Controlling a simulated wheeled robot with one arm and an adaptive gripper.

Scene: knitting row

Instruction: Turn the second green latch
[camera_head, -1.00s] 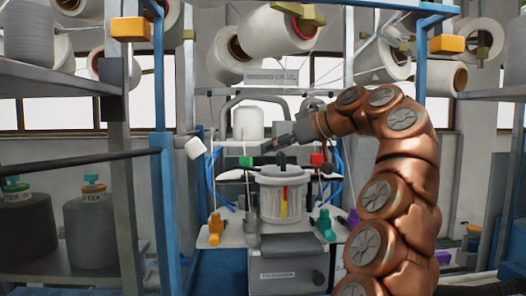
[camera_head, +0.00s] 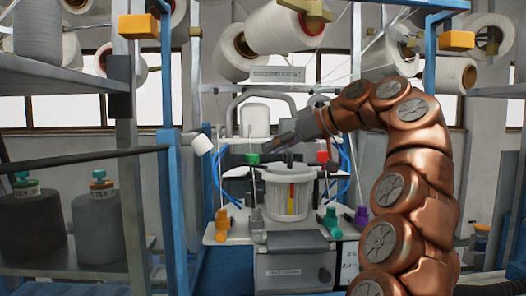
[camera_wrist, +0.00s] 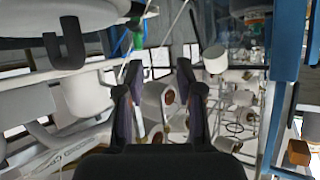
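A green latch (camera_head: 252,158) is at the left of the knitting machine's upper bar, left of the white drum (camera_head: 287,196). Another green latch (camera_head: 330,218) stands on the white lower plate at the right. My gripper (camera_head: 258,147) is in the air above the upper green latch; the depth between them is hard to judge. In the wrist view my gripper (camera_wrist: 160,105) has its two dark fingers apart, with nothing visibly held between them. A small green part (camera_wrist: 138,35) shows beyond the fingers there; I cannot tell which latch it is.
A red latch (camera_head: 332,165) is on the upper right. Orange (camera_head: 222,224) and purple (camera_head: 361,216) latches flank the lower plate. A blue-framed rack with grey yarn cones (camera_head: 95,225) stands left. Large white spools (camera_head: 285,30) hang overhead.

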